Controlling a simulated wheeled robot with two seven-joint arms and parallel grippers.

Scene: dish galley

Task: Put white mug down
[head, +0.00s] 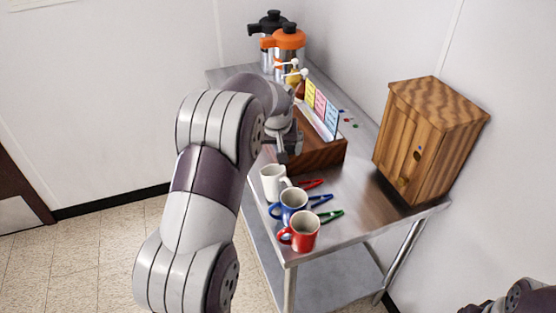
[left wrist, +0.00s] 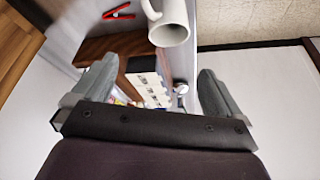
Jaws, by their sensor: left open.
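The white mug (head: 271,184) stands upright on the metal table near its left edge, at the far end of a row of mugs. In the left wrist view the white mug (left wrist: 172,24) is at the top, beyond the fingertips. My left gripper (head: 289,150) is just behind the mug, beside the wooden box. In the left wrist view my left gripper (left wrist: 156,70) is open, with nothing between its fingers and a gap to the mug. My right gripper is not in view.
A blue mug (head: 292,204) and a red mug (head: 300,232) stand nearer me, with red, blue and green clips (head: 330,216) beside them. A wooden box (head: 320,154) with cards lies behind. A wooden cabinet (head: 428,140) stands right; jugs (head: 289,45) stand at the back.

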